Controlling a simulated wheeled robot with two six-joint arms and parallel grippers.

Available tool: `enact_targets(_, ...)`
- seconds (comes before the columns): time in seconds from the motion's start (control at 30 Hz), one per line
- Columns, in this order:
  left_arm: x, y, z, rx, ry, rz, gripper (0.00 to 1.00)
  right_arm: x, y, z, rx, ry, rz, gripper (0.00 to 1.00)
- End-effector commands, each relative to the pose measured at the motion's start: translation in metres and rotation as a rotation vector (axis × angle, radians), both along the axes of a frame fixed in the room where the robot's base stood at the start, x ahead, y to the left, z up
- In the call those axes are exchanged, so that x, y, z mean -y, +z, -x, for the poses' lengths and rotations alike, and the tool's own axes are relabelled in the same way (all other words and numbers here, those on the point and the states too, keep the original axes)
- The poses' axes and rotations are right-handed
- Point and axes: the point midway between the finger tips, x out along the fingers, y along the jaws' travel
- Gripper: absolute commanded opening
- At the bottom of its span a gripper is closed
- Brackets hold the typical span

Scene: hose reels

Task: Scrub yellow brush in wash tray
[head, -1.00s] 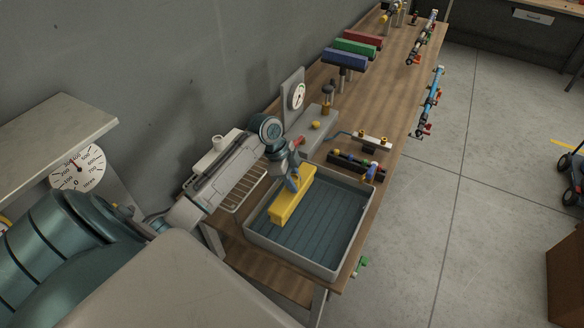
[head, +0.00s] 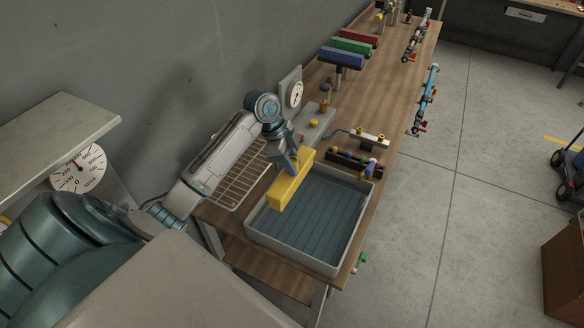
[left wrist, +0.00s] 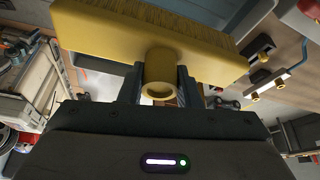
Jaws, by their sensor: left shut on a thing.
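The yellow brush (head: 291,182) is a long block in the head view, held at the upper left part of the wash tray (head: 357,243). The tray is grey with a ribbed blue-grey floor. My left gripper (head: 293,158) is shut on the brush from above. In the left wrist view the yellow brush (left wrist: 150,35) shows its bristles, and its round socket (left wrist: 160,72) sits between the fingers of my left gripper (left wrist: 160,88). Whether the bristles touch the tray cannot be told. My right gripper is not in view.
A wire rack (head: 238,178) lies left of the tray. Blue (head: 342,57), green (head: 352,46) and red (head: 358,37) brush-like blocks stand farther back on the wooden bench (head: 385,85).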

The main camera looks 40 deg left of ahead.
Motion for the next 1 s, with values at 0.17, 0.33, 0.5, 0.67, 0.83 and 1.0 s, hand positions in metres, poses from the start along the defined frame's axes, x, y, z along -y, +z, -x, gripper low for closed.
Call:
enact_targets(0.17, 0.000, 0.019, 0.000, 0.003, -0.001, -0.001, 0.00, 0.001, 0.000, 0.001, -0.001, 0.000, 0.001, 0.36)
enact_targets(0.33, 0.000, 0.036, 0.000, 0.003, -0.001, -0.001, 0.00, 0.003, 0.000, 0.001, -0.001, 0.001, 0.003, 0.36)
enact_targets(0.5, 0.000, 0.054, -0.001, 0.004, -0.001, -0.001, 0.00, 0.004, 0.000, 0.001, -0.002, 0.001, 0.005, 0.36)
enact_targets(0.67, 0.000, 0.070, 0.000, 0.003, 0.000, 0.000, 0.00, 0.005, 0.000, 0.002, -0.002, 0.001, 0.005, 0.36)
enact_targets(0.83, 0.000, 0.082, 0.000, 0.001, -0.001, -0.001, 0.00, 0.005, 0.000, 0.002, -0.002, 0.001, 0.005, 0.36)
enact_targets(1.0, 0.000, 0.084, 0.000, 0.000, 0.000, 0.000, 0.00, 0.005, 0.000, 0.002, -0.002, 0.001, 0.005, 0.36)
